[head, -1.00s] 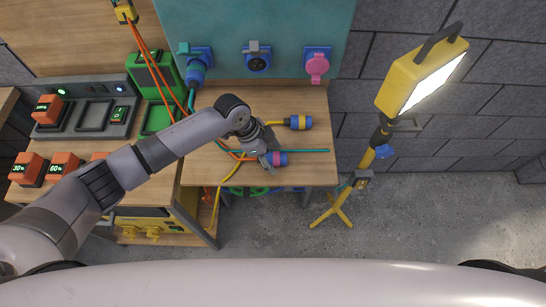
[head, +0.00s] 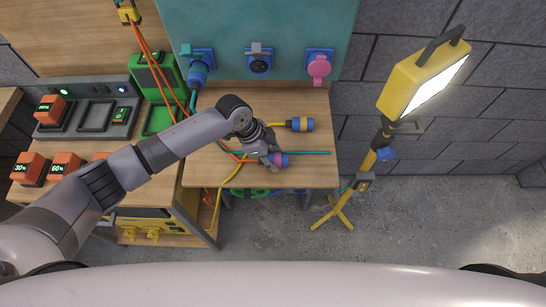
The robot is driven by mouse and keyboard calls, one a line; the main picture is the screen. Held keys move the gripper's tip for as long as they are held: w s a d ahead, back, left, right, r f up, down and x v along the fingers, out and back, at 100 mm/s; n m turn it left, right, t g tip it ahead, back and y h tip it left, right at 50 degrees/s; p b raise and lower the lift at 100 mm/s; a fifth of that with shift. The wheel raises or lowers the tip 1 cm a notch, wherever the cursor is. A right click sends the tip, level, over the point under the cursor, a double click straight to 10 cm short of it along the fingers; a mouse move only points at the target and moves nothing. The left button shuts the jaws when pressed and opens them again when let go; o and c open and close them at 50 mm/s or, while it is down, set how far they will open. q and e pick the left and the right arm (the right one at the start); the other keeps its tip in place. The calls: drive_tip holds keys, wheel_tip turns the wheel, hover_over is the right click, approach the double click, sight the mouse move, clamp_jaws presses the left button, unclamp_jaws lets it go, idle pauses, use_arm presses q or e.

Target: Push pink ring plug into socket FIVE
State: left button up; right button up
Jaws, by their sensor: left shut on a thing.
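The pink ring plug (head: 282,160), blue with a pink band, lies low over the front part of the wooden bench. My left gripper (head: 273,160) is shut on its left end. The gripper covers part of the plug, and I cannot tell whether the plug still touches the bench. Sockets line the teal panel behind: one on the left with a blue plug (head: 197,73) in it, a middle socket (head: 259,62) with a grey lid raised, and a right socket (head: 319,66) with a pink cover. No socket number is readable. My right gripper is out of view.
A yellow-ringed blue plug (head: 300,124) lies on the bench (head: 315,175) behind the held plug. Teal, orange and yellow cables run across the bench. A yellow work light (head: 412,82) on a tripod stands to the right. Orange blocks (head: 66,165) sit at left.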

sight(272, 156)
use_arm(q)
wheel_tip(272, 156, up, 20)
drive_tip(key=b, duration=0.2)
drive_tip(key=shift+b, duration=0.3)
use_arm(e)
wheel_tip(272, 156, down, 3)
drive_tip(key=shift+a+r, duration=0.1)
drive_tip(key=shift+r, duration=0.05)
use_arm(q)
drive_tip(key=shift+f, duration=0.1)
